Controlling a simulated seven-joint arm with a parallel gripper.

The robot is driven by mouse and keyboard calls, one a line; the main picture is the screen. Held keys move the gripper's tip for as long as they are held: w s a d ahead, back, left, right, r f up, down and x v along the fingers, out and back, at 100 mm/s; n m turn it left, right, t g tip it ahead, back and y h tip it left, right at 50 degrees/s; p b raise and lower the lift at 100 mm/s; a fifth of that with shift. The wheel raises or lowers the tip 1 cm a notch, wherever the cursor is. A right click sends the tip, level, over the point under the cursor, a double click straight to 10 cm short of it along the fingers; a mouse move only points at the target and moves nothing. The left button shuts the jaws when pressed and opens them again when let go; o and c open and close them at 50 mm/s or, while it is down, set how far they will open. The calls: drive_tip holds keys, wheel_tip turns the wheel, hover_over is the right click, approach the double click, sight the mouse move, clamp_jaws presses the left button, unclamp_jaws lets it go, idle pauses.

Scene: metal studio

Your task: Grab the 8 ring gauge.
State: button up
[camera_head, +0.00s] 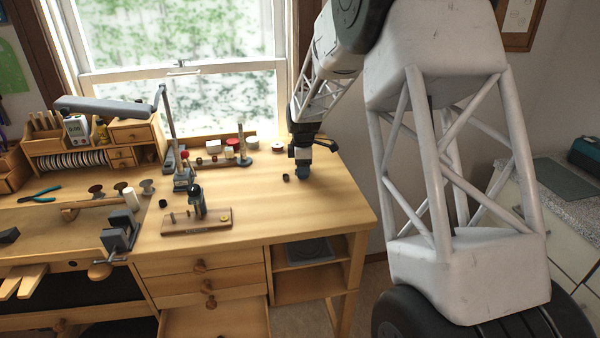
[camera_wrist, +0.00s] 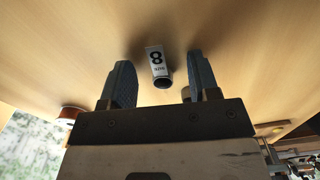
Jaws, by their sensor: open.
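My gripper (camera_wrist: 160,80) is open and empty, with a finger on each side of the gauge. In the head view my gripper (camera_head: 303,172) points down close over the right part of the bench. A small dark cylinder (camera_head: 286,178) stands just left of it; I cannot tell whether it is the gauge.
The bench top (camera_head: 320,205) is clear in front of my gripper. A wooden board with small posts (camera_head: 197,222) and a lamp base (camera_head: 183,180) stand to the left. A vise (camera_head: 120,232) is farther left.

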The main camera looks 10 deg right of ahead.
drive_tip(key=shift+c, duration=0.5)
drive_tip(key=c, duration=0.9)
drive_tip(key=shift+r, duration=0.1)
drive_tip(key=shift+r, duration=0.45)
wheel_tip(320, 180, up, 3)
drive_tip(key=shift+s+f, duration=0.15)
drive_tip(key=shift+f, duration=0.05)
drive_tip(key=s, duration=0.5)
drive_tip(key=s+r, duration=0.1)
drive_tip(key=s, duration=0.9)
drive_tip(key=shift+s+a+r, duration=0.1)
drive_tip(key=shift+s+r, duration=0.05)
drive_tip(key=shift+s, duration=0.2)
